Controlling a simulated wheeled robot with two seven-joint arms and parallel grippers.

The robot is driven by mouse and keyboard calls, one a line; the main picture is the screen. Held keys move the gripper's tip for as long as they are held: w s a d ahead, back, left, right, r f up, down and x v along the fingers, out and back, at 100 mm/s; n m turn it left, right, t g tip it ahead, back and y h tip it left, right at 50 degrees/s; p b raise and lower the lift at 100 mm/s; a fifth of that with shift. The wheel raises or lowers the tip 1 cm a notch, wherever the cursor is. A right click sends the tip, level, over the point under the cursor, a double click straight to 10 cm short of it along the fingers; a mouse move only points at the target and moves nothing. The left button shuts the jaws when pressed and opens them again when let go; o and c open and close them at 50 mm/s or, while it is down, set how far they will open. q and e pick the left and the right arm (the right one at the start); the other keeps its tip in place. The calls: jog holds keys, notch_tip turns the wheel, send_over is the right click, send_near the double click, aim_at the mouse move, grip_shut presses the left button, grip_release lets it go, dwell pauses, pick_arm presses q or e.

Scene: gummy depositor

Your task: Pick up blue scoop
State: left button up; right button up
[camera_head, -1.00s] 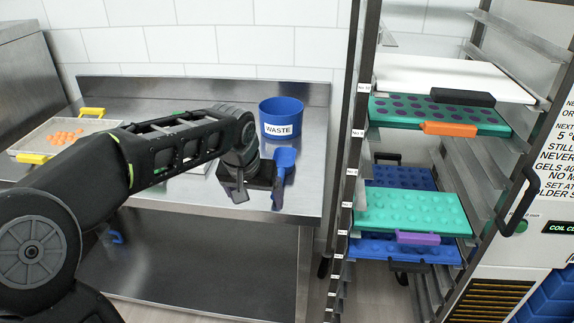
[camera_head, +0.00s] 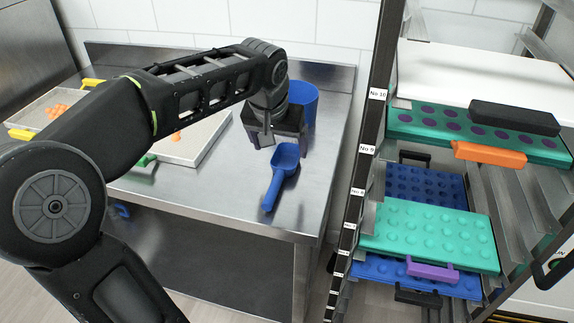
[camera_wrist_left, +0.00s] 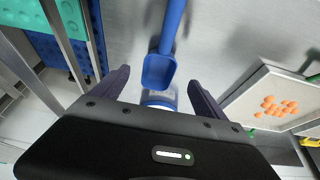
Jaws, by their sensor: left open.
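The blue scoop (camera_head: 282,168) lies on the steel table with its handle toward the table's front edge. My left gripper (camera_head: 284,147) is above the table, just behind the scoop's bowl in the head view. In the left wrist view the scoop (camera_wrist_left: 160,70) shows ahead of the gripper, its bowl near the gap between the two fingers (camera_wrist_left: 158,88) and its handle running to the top of the picture. The left fingers are spread and hold nothing. I cannot tell the exact height above the scoop. My right gripper is not in view.
A blue waste bin (camera_head: 304,98) stands behind my left gripper. A tray with a green handle (camera_head: 190,150) and a tray of orange gummies (camera_head: 32,118) lie to the left. A rack (camera_head: 372,120) with colored molds stands close on the right. The table front around the scoop is clear.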

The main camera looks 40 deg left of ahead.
aim_at(284, 161)
pick_arm(q)
jog(key=shift+x, duration=1.4)
jog(key=x, duration=0.5)
jog(key=shift+s+f, duration=0.1)
jog(key=shift+f, duration=0.05)
jog(key=shift+c, duration=0.3)
jog(key=c, duration=1.4)
notch_tip(284, 161, up, 10)
jog(key=shift+p, duration=0.35)
